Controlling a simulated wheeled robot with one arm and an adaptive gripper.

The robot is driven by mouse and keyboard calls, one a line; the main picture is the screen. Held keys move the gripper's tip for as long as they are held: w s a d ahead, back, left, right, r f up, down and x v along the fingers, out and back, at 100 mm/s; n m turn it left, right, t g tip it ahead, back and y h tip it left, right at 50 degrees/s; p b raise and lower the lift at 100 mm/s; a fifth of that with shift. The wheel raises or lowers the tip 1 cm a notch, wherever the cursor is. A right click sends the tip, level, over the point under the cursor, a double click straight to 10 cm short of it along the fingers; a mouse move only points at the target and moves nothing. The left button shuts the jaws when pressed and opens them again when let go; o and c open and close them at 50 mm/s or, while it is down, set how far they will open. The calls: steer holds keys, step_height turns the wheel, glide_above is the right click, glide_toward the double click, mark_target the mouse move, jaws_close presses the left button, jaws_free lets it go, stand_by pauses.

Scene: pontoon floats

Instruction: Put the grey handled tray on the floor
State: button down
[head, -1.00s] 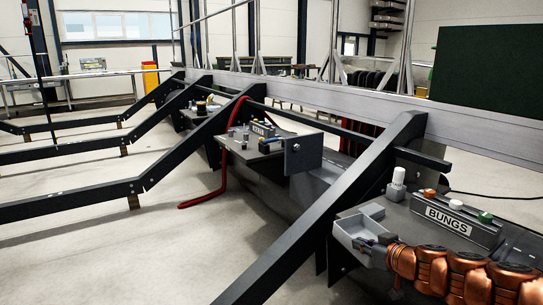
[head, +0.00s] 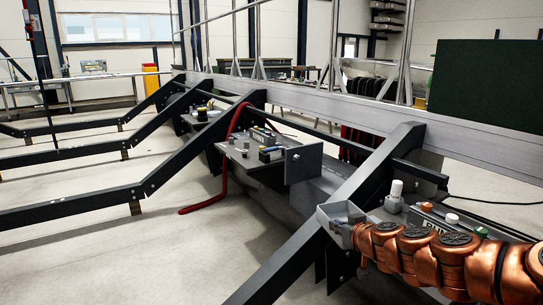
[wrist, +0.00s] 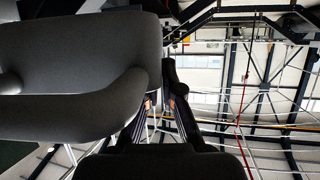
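The grey handled tray (head: 326,226) is a small open box in the head view. It is in the air at the left edge of the bench with the bungs, in front of a dark sloping beam. My gripper (wrist: 160,98) is at the tray's right side. In the head view my copper-coloured arm mostly hides the grip, but the tray moves with the arm. In the wrist view my fingers point away from the camera. A large dark grey shape fills the left there, and I cannot tell what it is. The pale floor (head: 205,255) lies left of the beam.
The dark sloping beam (head: 290,262) runs down close to the tray. The bench carries a white bottle (head: 396,190) and a labelled bung rack (head: 452,222). A second bench (head: 262,165) with a red hose (head: 205,206) stands farther back.

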step_height(320, 180, up, 19)
steer(key=p, duration=1.7)
step_height(320, 180, down, 14)
steer(key=w+m+h, duration=0.2)
steer(key=m+h, duration=0.1)
steer(key=h, duration=0.1)
steer(key=shift+w+t, duration=0.4)
